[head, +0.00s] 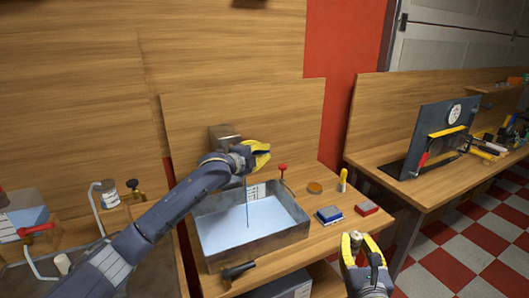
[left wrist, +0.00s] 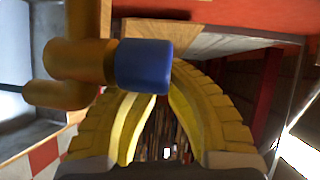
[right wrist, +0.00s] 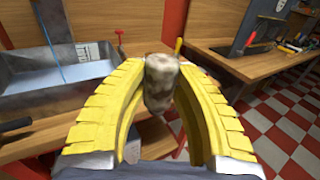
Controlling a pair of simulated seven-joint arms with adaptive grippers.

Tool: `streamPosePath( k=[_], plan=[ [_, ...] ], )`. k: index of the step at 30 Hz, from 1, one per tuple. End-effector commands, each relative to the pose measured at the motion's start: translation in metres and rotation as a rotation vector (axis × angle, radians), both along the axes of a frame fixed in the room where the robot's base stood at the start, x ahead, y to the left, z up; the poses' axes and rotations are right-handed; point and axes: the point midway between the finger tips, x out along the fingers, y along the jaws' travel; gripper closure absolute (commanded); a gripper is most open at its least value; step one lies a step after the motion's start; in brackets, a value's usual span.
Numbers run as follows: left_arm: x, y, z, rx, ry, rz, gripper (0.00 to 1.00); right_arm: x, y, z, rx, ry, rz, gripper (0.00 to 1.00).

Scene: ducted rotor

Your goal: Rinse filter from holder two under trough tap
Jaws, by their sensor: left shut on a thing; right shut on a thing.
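My right gripper (head: 355,242) is shut on a short, mottled brown-grey cylinder, the filter (right wrist: 160,82), held upright in front of the bench, right of the trough (head: 268,249) and clear of it. My left gripper (head: 262,155) is over the back of the trough. In the left wrist view its fingers close at the blue end (left wrist: 145,66) of the brass tap (left wrist: 82,62), which partly hides the fingertips. A thin blue water stream (head: 247,205) falls into the trough, which holds pale blue water. I cannot tell which holder is number two.
A blue box (head: 328,215), a red box (head: 367,208), a yellow bottle (head: 343,180) and a round brown lid (head: 315,187) stand right of the trough. A dark tool (head: 238,271) lies before it. A second bench (head: 395,190) stands right.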

Motion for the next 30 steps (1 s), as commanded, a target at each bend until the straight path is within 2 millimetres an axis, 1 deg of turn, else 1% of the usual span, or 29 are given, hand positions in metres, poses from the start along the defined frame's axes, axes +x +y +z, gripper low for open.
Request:
streamPosePath(
  k=[1,6,9,16,20,23,30],
  plan=[
    [-0.001,-0.002,-0.002,0.001,0.004,-0.002,0.88,0.0,0.0,0.0,0.0,0.0,0.0,1.0],
    [0.0,-0.001,-0.002,0.001,0.003,-0.001,0.69,0.0,0.0,0.0,0.0,0.0,0.0,1.0],
    [0.0,-0.001,-0.001,0.0,0.002,0.0,0.59,0.0,0.0,0.0,0.0,0.0,0.0,1.0],
    [0.0,0.0,-0.001,0.001,0.001,0.0,0.59,0.0,0.0,0.0,0.0,0.0,0.0,1.0],
    [-0.005,0.003,0.0,0.001,0.001,0.0,0.59,0.0,0.0,0.0,0.0,0.0,0.0,1.0],
    [-0.013,0.009,0.001,0.001,0.0,0.0,0.59,0.0,0.0,0.0,0.0,0.0,0.0,1.0],
    [-0.046,0.029,0.006,0.002,0.001,0.0,0.59,0.0,0.0,0.0,0.0,0.0,0.0,1.0]
  ],
)
